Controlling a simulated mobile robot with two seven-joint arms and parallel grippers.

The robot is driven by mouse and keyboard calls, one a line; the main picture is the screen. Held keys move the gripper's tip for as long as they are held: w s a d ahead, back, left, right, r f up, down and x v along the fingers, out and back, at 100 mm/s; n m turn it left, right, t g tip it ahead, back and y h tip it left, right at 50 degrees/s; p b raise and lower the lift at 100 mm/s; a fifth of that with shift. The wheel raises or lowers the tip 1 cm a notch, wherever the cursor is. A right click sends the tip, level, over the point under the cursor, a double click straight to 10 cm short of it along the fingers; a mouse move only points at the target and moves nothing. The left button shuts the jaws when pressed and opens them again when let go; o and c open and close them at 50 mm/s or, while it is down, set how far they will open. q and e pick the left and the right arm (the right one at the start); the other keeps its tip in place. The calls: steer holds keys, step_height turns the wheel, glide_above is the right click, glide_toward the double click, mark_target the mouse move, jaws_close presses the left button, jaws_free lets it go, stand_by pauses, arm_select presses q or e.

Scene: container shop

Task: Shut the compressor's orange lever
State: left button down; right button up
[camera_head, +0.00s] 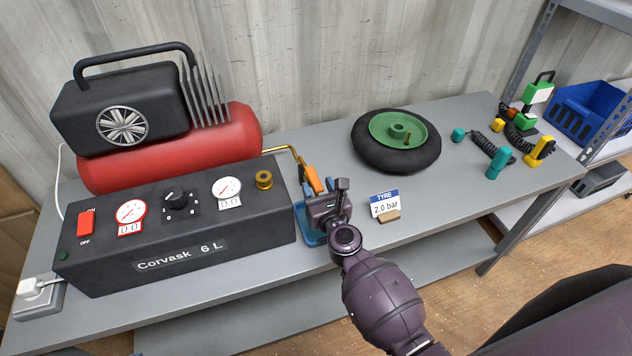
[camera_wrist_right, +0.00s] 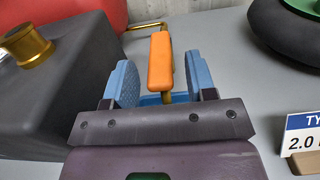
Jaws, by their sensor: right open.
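The compressor (camera_head: 180,240) is a black box with a red tank, standing on the left of the grey workbench. Its orange lever (camera_head: 313,179) sits at the end of a brass pipe (camera_head: 285,150) at the box's right side. In the right wrist view the orange lever (camera_wrist_right: 161,62) stands upright between the two blue finger pads. My right gripper (camera_head: 318,190) is open around the lever, with a gap visible on both sides. A blue tray (camera_head: 308,232) shows below it, partly hidden by the gripper. My left gripper is not in view.
A tyre with a green hub (camera_head: 398,140) lies on the bench to the right. A "TYRE 2.0 bar" sign (camera_head: 385,205) stands near my right gripper. Teal and yellow tools with coiled hoses (camera_head: 495,160) lie farther right.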

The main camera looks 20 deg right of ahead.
steer(key=shift+w, duration=1)
steer(key=shift+c, duration=0.3)
jaws_close()
